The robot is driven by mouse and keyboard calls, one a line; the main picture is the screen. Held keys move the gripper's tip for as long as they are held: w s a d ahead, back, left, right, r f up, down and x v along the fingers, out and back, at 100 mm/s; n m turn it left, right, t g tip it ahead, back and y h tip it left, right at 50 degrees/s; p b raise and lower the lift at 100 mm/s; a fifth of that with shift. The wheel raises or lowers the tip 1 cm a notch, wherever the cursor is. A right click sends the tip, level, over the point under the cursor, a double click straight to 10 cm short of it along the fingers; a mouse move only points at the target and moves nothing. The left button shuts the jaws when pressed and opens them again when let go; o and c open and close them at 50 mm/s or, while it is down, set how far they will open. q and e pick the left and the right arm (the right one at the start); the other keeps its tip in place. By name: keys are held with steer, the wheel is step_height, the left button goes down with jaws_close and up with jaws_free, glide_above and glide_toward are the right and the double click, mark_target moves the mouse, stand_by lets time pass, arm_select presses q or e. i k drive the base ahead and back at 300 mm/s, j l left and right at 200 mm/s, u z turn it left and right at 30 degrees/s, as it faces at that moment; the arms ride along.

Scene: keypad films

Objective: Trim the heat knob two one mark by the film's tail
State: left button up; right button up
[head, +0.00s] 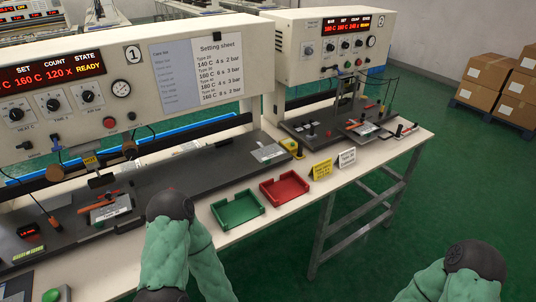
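Machine one (110,58), marked "1", stands at the left. Its red display (52,71) reads 160 C, 120 x and READY. Three black knobs sit below the display: a left knob (16,114), a middle knob (53,104) and a right knob (88,97). A second machine (290,38) stands at the right. Its display (346,23) also shows READY, and a row of small knobs (331,48) sits below it. I cannot make out a film tail. Parts of my green-sleeved arms show, but neither gripper does.
A setting sheet (217,70) hangs on machine one. A green tray (237,209) and a red tray (285,188) lie on the bench, with a yellow card (322,168) and a white card (347,157) beside them. Boxes (490,75) stand at the far right. Green floor is clear at the right.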

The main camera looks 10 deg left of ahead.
mark_target(331, 48)
steer(key=u, duration=0.4)
steer(key=i+l+u, duration=0.1)
steer(key=l+u, duration=0.6)
steer(key=u, duration=0.2)
steer(key=l+u, duration=0.85)
steer(key=k+j, duration=0.05)
steer(key=j, duration=0.05)
